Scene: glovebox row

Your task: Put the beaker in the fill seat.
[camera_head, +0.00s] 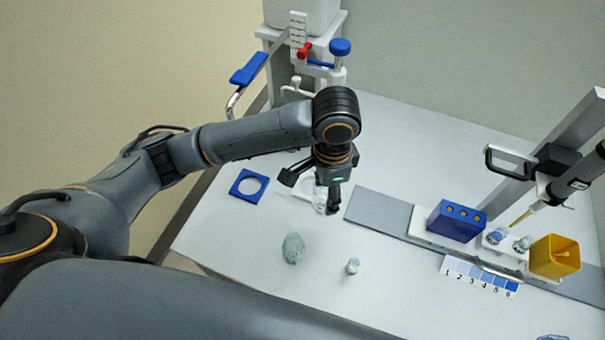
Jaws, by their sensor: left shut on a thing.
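My left gripper (331,207) points down over the white table and is shut on a clear glass vessel, which looks like the beaker (320,198). The gripper's fingers hide part of the beaker, and I cannot tell whether its base touches the table. A blue square frame with a round opening (249,186) lies further left, apart from the gripper. I cannot tell which of these is the fill seat. My right gripper is not in view.
A greenish lump (293,248) and a small clear vessel (352,266) stand on the near table. A blue block (456,221), a yellow container (554,257) and a pipette (560,187) are at right. A white tap stand with blue knob (340,48) stands behind.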

